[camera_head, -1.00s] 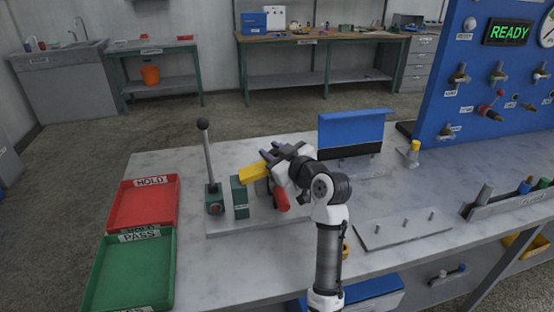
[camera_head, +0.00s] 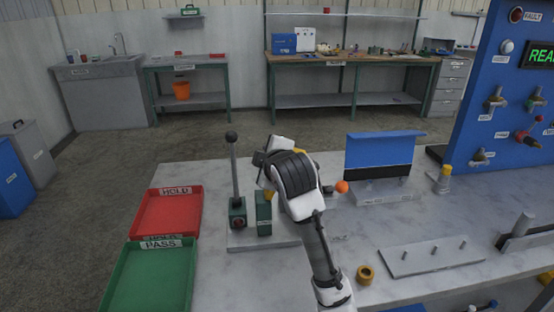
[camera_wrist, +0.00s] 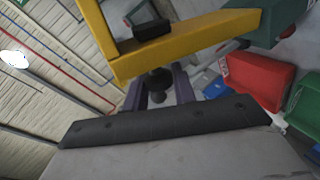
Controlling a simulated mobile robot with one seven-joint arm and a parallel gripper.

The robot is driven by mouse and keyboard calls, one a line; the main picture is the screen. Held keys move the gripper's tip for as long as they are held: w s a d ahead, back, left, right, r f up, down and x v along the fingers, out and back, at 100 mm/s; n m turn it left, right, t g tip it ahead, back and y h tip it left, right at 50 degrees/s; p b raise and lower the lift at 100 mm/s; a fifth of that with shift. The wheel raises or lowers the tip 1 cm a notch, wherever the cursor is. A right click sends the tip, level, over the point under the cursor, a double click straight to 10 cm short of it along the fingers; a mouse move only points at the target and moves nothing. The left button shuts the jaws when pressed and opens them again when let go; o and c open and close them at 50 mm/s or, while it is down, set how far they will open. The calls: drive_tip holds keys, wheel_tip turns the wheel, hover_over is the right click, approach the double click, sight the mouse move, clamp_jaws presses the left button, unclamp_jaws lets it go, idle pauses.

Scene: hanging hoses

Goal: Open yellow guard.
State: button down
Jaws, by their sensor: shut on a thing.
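The yellow guard (camera_wrist: 190,42) crosses the top of the wrist view as a bar with a second arm rising at left. A dark block sits on its inner side. In the head view only small yellow bits of the guard (camera_head: 269,194) show beside my arm. My gripper (camera_wrist: 158,92) is shut on the guard's dark knob or bar, just below the yellow bar. In the head view my gripper (camera_head: 264,162) is above the green block (camera_head: 263,213), mostly hidden behind my wrist. The guard's exact angle is unclear.
A black-knobbed lever (camera_head: 235,170) stands upright left of the green block. Red HOLD tray (camera_head: 167,213) and green PASS tray (camera_head: 150,275) lie at left. A blue-panelled fixture (camera_head: 384,150) and an orange ball (camera_head: 342,187) are at right. The right front holds a pegged plate (camera_head: 430,258).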

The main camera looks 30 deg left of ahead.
drive_tip(key=shift+s+a+f+n+t+h, duration=0.15)
drive_tip(key=shift+s+a+n+h, duration=0.15)
drive_tip(key=shift+a+n, duration=0.25)
drive_tip(key=shift+s+a+f+n+t+h, duration=0.1)
drive_tip(key=shift+s+a+n+t+h, duration=0.1)
drive_tip(key=shift+s+a+n, duration=0.25)
drive_tip(key=shift+a, duration=0.1)
drive_tip(key=c, duration=1.2)
unclamp_jaws()
drive_tip(key=shift+o, duration=0.2)
drive_tip(key=b+v, duration=0.2)
drive_tip(key=v, duration=1.2)
drive_tip(key=shift+w+a+r, duration=0.1)
